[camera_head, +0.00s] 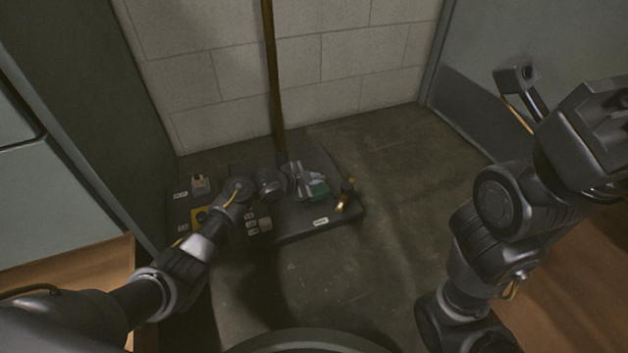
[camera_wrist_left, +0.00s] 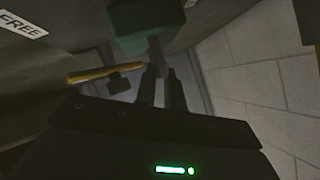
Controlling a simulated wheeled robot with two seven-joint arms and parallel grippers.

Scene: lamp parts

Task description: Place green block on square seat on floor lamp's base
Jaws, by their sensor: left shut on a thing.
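The green block (camera_head: 318,189) is at the fingertips of my left gripper (camera_head: 308,181), over the right part of the floor lamp's dark base (camera_head: 290,232). In the left wrist view the green block (camera_wrist_left: 140,22) shows at the tips of the close-set fingers (camera_wrist_left: 158,70). The gripper is shut on it. The block appears just above the base; I cannot tell if it touches. The square seat cannot be made out. My right arm is raised at the right, and its finger state is unclear.
A brass lever (camera_head: 345,195) stands right of the block and also shows in the left wrist view (camera_wrist_left: 105,73). The lamp pole (camera_head: 273,90) rises behind. A yellow part (camera_head: 199,215) and small labelled blocks sit at the base's left. Floor to the right is clear.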

